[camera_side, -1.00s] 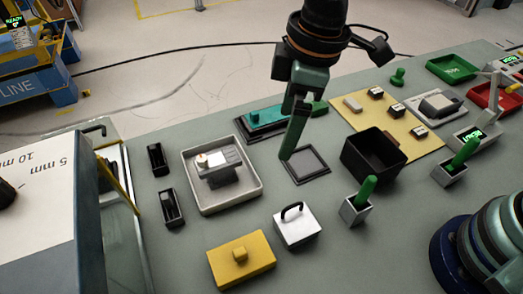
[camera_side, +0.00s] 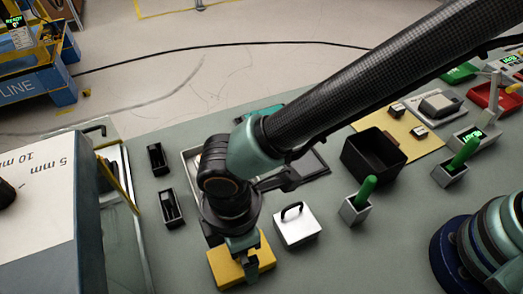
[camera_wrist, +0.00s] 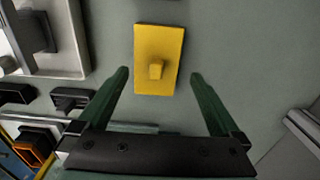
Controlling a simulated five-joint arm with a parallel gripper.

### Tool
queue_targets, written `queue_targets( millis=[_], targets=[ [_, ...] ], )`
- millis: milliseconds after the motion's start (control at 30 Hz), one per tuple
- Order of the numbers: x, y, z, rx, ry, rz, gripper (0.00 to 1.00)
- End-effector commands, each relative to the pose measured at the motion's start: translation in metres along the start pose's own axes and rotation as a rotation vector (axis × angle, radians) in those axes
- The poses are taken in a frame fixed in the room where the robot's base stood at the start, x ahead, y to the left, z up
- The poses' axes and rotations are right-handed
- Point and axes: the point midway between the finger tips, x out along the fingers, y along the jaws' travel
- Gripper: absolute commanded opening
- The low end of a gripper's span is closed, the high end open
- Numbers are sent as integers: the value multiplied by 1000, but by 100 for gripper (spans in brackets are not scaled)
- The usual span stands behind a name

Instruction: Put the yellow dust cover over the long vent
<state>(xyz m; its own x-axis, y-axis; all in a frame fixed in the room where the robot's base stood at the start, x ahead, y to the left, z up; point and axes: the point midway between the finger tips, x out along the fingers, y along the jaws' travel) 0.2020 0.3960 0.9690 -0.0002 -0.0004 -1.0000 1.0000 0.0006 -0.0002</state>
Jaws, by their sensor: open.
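The yellow dust cover (camera_side: 215,268) is a flat rectangular plate lying on the grey bench top, near the front edge of the side view. In the wrist view the yellow cover (camera_wrist: 158,40) shows whole, with a small yellow knob (camera_wrist: 156,69) on top. My gripper (camera_side: 243,268) is over the cover and hides its knob in the side view. In the wrist view my gripper (camera_wrist: 159,77) is open, its two green fingers spread on either side of the knob and apart from it. I cannot tell for certain which part is the long vent; my arm covers much of that area.
A white block with a black handle (camera_side: 296,225) stands just right of the cover. A black bin (camera_side: 373,158) and a holder with a green handle (camera_side: 356,207) are further right. Small black trays (camera_side: 171,208) lie left. A pale tray (camera_side: 190,155) is mostly hidden by my arm.

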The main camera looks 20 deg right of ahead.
Motion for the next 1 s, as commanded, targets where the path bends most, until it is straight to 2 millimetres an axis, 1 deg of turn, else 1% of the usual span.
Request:
queue_targets(
  millis=[133, 300, 400, 500, 700, 733, 767, 800, 867, 900, 933, 1000],
  targets=[
    [12, 2, 1, 1, -3, -2, 100],
    [37, 6, 2, 1, -3, -1, 100],
    [48, 6, 1, 0, -1, -1, 100],
    [53, 5, 1, 1, -1, 0, 100],
    [53, 6, 1, 1, 1, 0, 100],
    [53, 6, 1, 1, 1, 0, 96],
    [53, 6, 1, 1, 1, 0, 85],
    [53, 6, 1, 1, 1, 0, 69],
    [53, 6, 1, 1, 0, 0, 46],
    [53, 6, 1, 1, 0, 0, 31],
    [53, 6, 1, 1, 1, 0, 28],
    [53, 6, 1, 1, 1, 0, 28]
  ],
)
